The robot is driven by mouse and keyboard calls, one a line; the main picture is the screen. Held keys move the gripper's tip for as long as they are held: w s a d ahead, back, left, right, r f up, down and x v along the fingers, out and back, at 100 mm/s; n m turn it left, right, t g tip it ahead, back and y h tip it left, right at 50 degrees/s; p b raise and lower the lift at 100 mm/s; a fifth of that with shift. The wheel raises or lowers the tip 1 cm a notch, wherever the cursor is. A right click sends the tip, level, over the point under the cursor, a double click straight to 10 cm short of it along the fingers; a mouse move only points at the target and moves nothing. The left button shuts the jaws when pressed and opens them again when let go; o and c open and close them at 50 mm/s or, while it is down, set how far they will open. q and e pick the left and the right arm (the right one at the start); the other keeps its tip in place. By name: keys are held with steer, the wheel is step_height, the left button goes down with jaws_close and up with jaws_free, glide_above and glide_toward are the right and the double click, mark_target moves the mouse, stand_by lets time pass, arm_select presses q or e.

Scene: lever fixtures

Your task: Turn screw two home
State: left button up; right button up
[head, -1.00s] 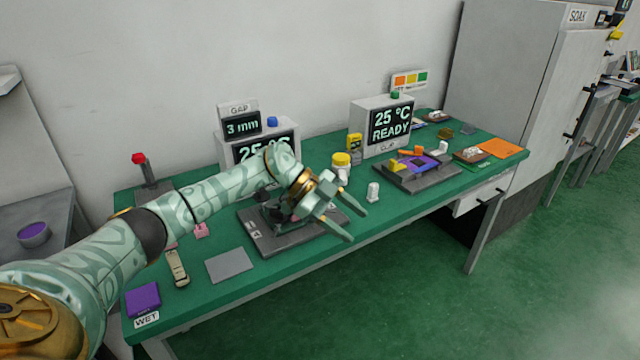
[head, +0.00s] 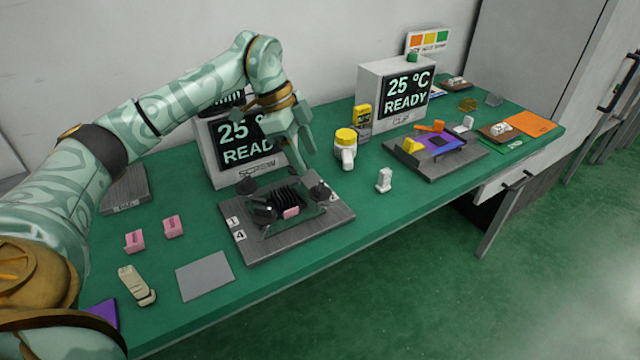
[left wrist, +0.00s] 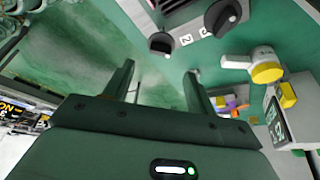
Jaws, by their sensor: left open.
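The screw fixture (head: 250,250) is a dark grey plate with black round knobs and a dark clamp block in its middle. Labels 1 and 4 show on its left side. One black knob (head: 319,192) stands at its right side. In the left wrist view, two knobs show at the top, one (left wrist: 160,43) close to the label 2 (left wrist: 186,40) and another (left wrist: 222,16) to its right. My left gripper (head: 304,160) points down above the fixture's back right part, apart from the knobs. It also shows in the left wrist view (left wrist: 158,82), open and empty. My right gripper is out of view.
The screw display (head: 222,165) stands behind the fixture, partly hidden by my arm. A yellow-capped white bottle (head: 345,148) and a small white piece (head: 384,180) stand to the right. Pink blocks (head: 173,226) and a grey square (head: 205,276) lie to the left.

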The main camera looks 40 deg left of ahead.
mark_target(319, 185)
arm_select(q)
steer(key=b+x, duration=0.1)
steer(key=x, duration=0.5)
steer(key=shift+d+r+b, duration=0.1)
steer(key=shift+b, duration=0.2)
steer(key=shift+w+d+f, duration=0.2)
steer(key=shift+f, duration=0.45)
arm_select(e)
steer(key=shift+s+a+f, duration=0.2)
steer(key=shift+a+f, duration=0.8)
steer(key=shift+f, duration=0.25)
arm_select(q)
steer(key=shift+c, duration=0.6)
steer(key=c, duration=0.9)
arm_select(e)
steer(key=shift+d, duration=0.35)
